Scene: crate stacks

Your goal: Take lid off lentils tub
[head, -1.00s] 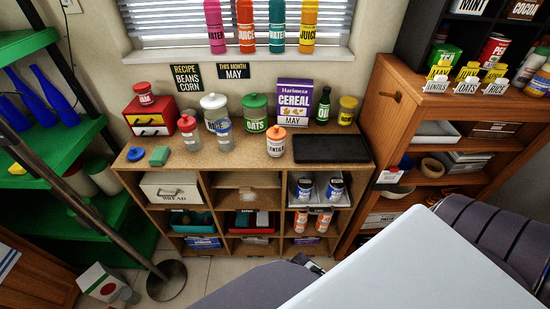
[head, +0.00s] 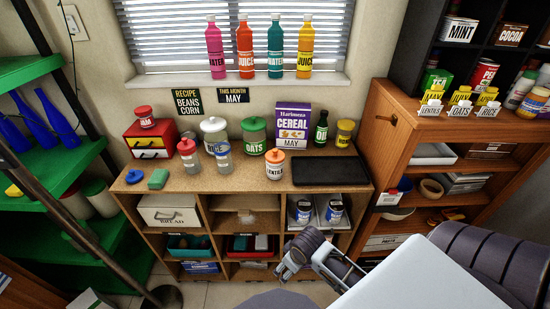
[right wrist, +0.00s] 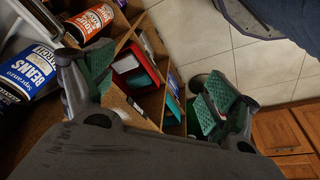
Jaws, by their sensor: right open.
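The lentils tub (head: 274,168) is a small white tub with an orange lid (head: 275,155). It stands upright on the wooden shelf unit's top, left of a black tray, with the lid on. My right gripper (head: 286,268) is in front of the shelf unit, below its top and well below the tub, not touching it. In the right wrist view my right gripper (right wrist: 155,88) has its green-padded fingers wide apart with nothing between them. The tub is not in the right wrist view. My left gripper is not in view.
Behind the tub stand an oats jar (head: 254,138) and a cereal box (head: 292,128). Other jars (head: 222,156) are to its left. The black tray (head: 330,171) lies to its right. In the right wrist view, a beans can (right wrist: 30,72) sits near the left finger.

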